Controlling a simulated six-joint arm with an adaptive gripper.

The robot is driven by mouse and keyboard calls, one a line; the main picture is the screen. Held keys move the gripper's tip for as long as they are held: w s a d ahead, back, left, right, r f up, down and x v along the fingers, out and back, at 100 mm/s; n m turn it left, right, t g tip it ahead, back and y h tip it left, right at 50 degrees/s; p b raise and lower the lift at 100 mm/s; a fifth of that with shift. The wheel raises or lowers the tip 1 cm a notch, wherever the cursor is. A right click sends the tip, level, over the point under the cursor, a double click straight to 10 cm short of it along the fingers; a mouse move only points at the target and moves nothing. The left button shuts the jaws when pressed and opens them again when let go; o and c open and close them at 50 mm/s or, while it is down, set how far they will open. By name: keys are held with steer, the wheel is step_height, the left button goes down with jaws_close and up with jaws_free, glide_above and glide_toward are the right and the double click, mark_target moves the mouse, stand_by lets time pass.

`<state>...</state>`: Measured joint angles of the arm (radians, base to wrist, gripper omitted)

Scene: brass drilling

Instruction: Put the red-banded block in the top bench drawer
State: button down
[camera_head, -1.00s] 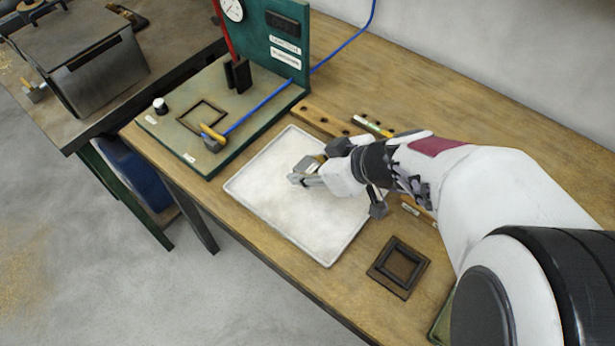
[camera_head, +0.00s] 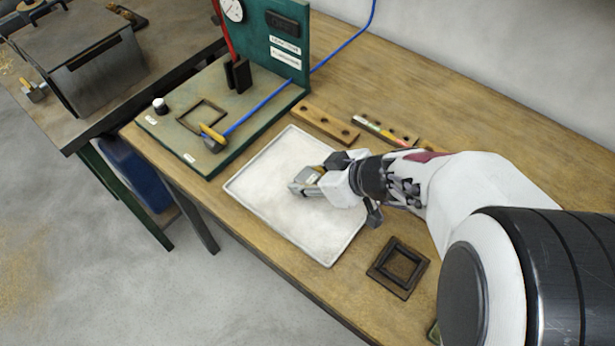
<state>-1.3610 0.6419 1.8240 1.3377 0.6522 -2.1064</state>
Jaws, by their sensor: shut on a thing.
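My gripper (camera_head: 307,184) is over the white tray (camera_head: 270,207), near its middle right. It is shut on a small block (camera_head: 316,171), of which only a little grey and brassy surface shows between the fingers. No red band can be made out on it, as the fingers cover most of it. I cannot tell whether the block touches the tray. The top bench drawer is not in view.
A green drilling fixture (camera_head: 220,120) with a gauge and a blue cable stands left of the tray. Behind the tray lie a wooden strip with holes (camera_head: 320,122) and a strip with coloured marks (camera_head: 370,125). A dark square frame (camera_head: 398,267) lies at front right.

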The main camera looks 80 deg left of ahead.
steer(key=c, duration=1.5)
jaws_free()
steer(key=shift+f, duration=0.1)
steer(key=shift+r, duration=0.2)
steer(key=v, duration=1.2)
